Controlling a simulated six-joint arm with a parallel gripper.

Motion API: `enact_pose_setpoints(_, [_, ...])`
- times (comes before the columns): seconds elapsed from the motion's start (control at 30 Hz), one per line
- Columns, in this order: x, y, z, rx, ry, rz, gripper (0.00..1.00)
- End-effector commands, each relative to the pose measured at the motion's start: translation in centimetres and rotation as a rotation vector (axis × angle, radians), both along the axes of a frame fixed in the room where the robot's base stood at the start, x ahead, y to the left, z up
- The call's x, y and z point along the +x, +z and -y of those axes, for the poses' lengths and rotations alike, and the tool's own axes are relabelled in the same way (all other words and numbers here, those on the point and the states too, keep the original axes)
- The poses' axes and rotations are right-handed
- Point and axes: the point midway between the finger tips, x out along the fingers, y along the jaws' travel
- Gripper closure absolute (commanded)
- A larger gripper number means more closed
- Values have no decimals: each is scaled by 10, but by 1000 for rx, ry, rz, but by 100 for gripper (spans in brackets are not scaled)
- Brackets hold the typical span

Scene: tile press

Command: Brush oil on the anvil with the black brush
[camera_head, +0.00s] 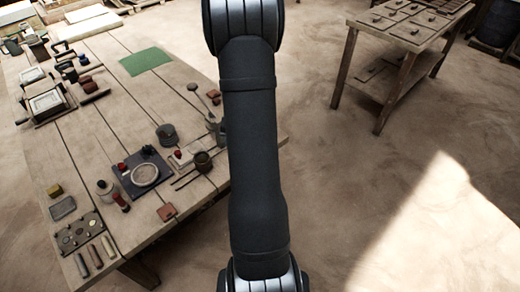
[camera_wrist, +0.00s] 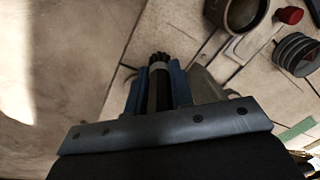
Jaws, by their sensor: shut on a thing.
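My gripper (camera_wrist: 158,82) is shut on a dark brush (camera_wrist: 159,58), whose black tip points away between the blue fingers in the wrist view. My gripper and the brush are hidden behind my arm in the head view. In the wrist view they are over the table's edge, beside a dark round cup (camera_wrist: 240,27). A cup of this kind also stands near the table's right edge in the head view (camera_head: 203,164). I cannot tell which piece is the anvil; a press-like frame with a pale plate (camera_head: 47,104) stands at the table's left. Oil cannot be made out.
A dark mat with a pale round dish (camera_head: 145,175) lies mid-table. A ribbed grey cylinder (camera_wrist: 297,54) and a red knob (camera_wrist: 290,15) are near the cup. A green sheet (camera_head: 146,61) lies further back. A side table (camera_head: 397,42) stands right; floor between is clear.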

Motion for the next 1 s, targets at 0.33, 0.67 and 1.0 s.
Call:
enact_pose_setpoints(0.33, [-23,45,-104,169,7,34,100])
enact_pose_setpoints(0.67, [-27,34,-116,192,6,34,100])
enact_pose_setpoints(1.0, [-26,1,-116,191,6,34,100])
